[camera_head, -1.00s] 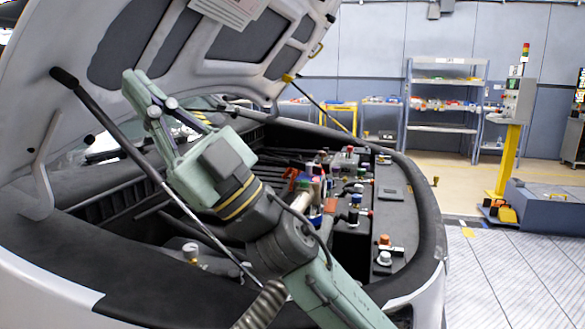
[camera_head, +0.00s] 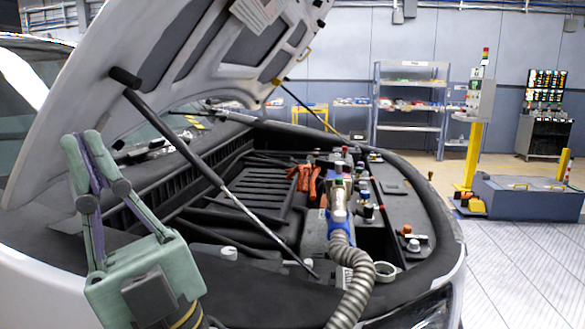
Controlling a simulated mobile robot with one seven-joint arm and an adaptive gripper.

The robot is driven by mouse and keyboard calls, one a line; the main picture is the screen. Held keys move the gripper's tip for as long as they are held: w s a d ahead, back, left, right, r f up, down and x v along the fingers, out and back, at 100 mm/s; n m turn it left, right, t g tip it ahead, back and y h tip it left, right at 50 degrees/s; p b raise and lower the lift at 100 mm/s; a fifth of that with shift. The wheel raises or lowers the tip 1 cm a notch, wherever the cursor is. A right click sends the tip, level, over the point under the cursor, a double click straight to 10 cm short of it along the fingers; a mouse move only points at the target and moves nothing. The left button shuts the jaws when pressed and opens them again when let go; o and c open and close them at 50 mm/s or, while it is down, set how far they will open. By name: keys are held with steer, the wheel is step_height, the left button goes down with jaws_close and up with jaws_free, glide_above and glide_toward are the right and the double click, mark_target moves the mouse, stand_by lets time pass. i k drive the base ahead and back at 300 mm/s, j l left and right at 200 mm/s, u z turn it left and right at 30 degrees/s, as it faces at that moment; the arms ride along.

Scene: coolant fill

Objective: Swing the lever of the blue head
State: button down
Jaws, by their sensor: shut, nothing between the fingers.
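The blue head (camera_head: 346,225) sits at the end of a grey ribbed hose (camera_head: 353,285), in the right part of the open engine bay. A pale upright piece stands at its top; I cannot tell whether this is the lever. My gripper (camera_head: 82,143) is at the lower left, pointing up, shut and empty. It is well to the left of the blue head and apart from it, in front of the car's left front side.
The raised hood (camera_head: 150,95) is above, with a thin prop rod (camera_head: 195,160) slanting between my gripper and the blue head. Orange clamps (camera_head: 303,178) and several coloured caps are in the bay. Open floor (camera_head: 510,255) lies to the right.

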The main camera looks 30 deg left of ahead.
mark_target(339, 167)
steer(key=k+j, duration=0.5)
steer(key=j, duration=0.25)
steer(key=k+j, duration=0.25)
steer(key=i, duration=0.95)
steer(key=u, duration=0.05)
